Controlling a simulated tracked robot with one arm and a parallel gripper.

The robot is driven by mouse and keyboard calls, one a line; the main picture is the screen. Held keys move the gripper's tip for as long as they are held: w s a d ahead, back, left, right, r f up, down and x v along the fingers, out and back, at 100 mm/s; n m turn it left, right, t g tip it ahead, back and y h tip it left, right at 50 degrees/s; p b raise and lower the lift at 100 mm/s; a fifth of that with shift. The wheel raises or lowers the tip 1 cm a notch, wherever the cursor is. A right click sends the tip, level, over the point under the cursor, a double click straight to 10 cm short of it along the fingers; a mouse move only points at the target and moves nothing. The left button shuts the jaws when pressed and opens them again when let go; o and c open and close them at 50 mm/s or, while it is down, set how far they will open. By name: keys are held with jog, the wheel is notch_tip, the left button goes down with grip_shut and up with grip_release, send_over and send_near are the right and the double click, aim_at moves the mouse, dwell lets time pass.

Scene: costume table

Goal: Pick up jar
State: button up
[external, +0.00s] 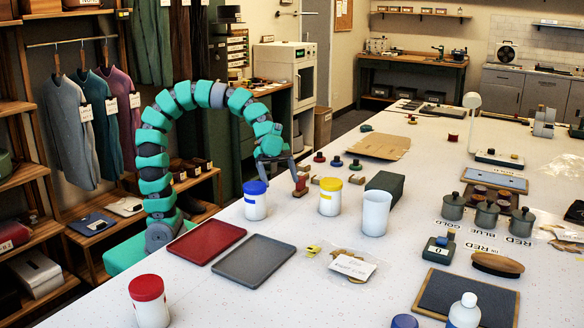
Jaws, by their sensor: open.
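Three white jars stand on the table: one with a blue lid (255,207), one with a yellow lid (330,204) and one with a red lid (149,309) at the front left. The task does not say which jar is meant. My gripper (279,178) is open, pointing down above the table, close to the blue-lidded jar at its right and behind it in the picture. I cannot tell whether it touches anything. A small red object (300,188) stands by its right finger.
A white cup (374,215) and a dark green box (386,186) stand right of the yellow-lidded jar. A red tray (206,242) and a grey tray (254,263) lie in front. Several grey pots (487,214) stand at right. Bare table shows at front centre.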

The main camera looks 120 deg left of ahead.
jog(key=s+m+h+p, duration=0.1)
jog(key=s, duration=0.1)
jog(key=s+f+m+h+p, duration=0.1)
jog(key=s+h, duration=0.1)
jog(key=shift+a, duration=0.15)
jog(key=s+m+h, duration=0.1)
jog(key=s+m+h+p, duration=0.1)
jog(key=s+r+m+h+p, duration=0.1)
jog(key=shift+s+d+r, duration=0.1)
jog(key=shift+s+d, duration=0.3)
jog(key=shift+s+d+r+m+h, duration=0.15)
jog(key=shift+s+m+h, duration=0.15)
jog(key=shift+h, duration=0.1)
send_near(255, 211)
jog(key=shift+w+d+f, duration=0.15)
jog(key=shift+d+f, duration=0.3)
jog(key=shift+d, duration=0.1)
jog(key=shift+r+b+x, duration=0.15)
jog(key=shift+b+x, duration=0.15)
jog(key=shift+x, duration=1)
jog(key=shift+r+b+x, duration=0.1)
jog(key=shift+b+x, duration=0.2)
jog(key=shift+x, duration=1)
jog(key=shift+w, duration=0.15)
jog(key=c, duration=1.3)
